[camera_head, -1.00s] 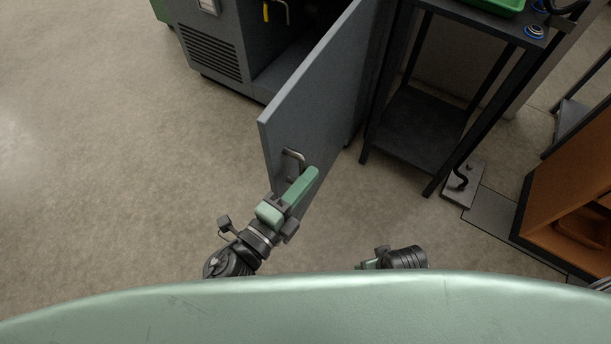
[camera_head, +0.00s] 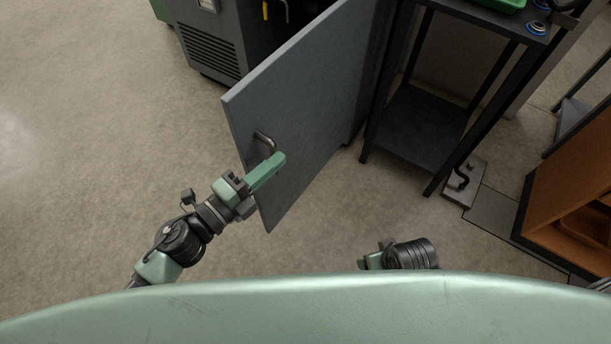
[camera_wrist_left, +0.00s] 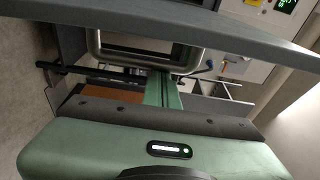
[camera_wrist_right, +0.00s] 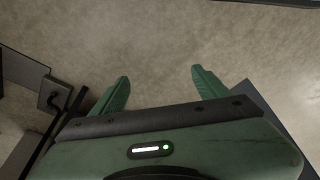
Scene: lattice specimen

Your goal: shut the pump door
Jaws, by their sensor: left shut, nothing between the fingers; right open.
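The pump door (camera_head: 300,100) is a flat grey panel standing ajar from the grey pump cabinet (camera_head: 212,50), with the dark inside showing between them. A bent metal handle (camera_head: 266,141) sits on the door's outer face near its free edge. My left gripper (camera_head: 277,160) is shut and empty, its green fingers against or very near the door's outer face just below the handle. In the left wrist view the handle (camera_wrist_left: 150,48) spans above the shut fingers (camera_wrist_left: 163,90). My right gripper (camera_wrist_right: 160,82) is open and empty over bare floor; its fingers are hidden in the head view.
A black metal stand (camera_head: 420,115) with a green tray (camera_head: 500,3) is just right of the door. The floor at left is clear.

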